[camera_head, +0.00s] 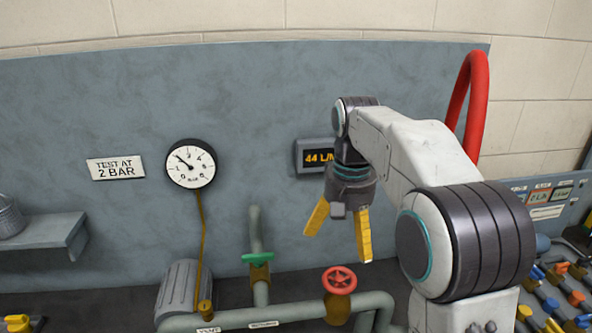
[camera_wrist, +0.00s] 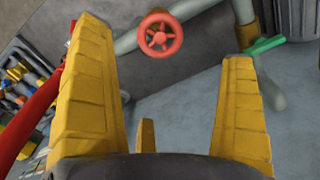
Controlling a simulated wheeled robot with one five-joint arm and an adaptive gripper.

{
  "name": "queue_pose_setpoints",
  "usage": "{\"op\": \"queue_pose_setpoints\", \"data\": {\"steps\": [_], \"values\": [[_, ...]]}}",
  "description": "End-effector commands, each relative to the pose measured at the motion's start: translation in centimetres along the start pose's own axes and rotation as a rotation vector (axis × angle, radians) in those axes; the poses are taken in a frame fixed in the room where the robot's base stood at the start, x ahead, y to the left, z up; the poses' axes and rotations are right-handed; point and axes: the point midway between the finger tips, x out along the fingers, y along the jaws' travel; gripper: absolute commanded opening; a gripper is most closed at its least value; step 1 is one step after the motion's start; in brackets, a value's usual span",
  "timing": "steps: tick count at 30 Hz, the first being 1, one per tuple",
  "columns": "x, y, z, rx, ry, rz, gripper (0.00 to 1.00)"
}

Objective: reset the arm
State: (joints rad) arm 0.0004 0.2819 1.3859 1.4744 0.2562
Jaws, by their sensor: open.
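My gripper (camera_head: 337,232) has yellow fingers spread apart with nothing between them. It hangs from my white and dark grey arm in front of the grey panel (camera_head: 95,105), above the pipes, and points downward. In the wrist view my gripper (camera_wrist: 168,105) shows both yellow fingers wide apart. A red valve wheel (camera_head: 340,280) is below the gripper in the head view and beyond the fingers in the wrist view (camera_wrist: 160,35). My arm covers part of the panel and of the orange display (camera_head: 318,156).
A round gauge (camera_head: 190,163) and a "TEST AT 2 BAR" sign (camera_head: 115,168) are on the panel. A green-handled valve (camera_head: 258,258) sits on the pipe (camera_head: 265,316). A red hose (camera_head: 476,105) arches behind my arm. Several coloured parts (camera_head: 560,290) lie at the right. A shelf (camera_head: 45,232) is at left.

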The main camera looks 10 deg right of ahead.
Motion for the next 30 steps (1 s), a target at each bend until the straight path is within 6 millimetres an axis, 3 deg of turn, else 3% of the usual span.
{"op": "queue_pose_setpoints", "data": {"steps": [6, 10, 13, 19, 30], "values": [[0.2, -0.7, -2.5, -0.091, 0.107, -0.023, 0.99], [3.7, -0.6, -2.2, -0.152, 0.103, -0.019, 0.99], [6.2, -0.2, -0.8, -0.187, 0.080, -0.013, 0.99], [8.3, 1.3, 4.8, -0.242, 0.084, -0.011, 0.99], [9.0, 4.6, 17.7, -0.259, 0.155, -0.020, 0.99]]}}
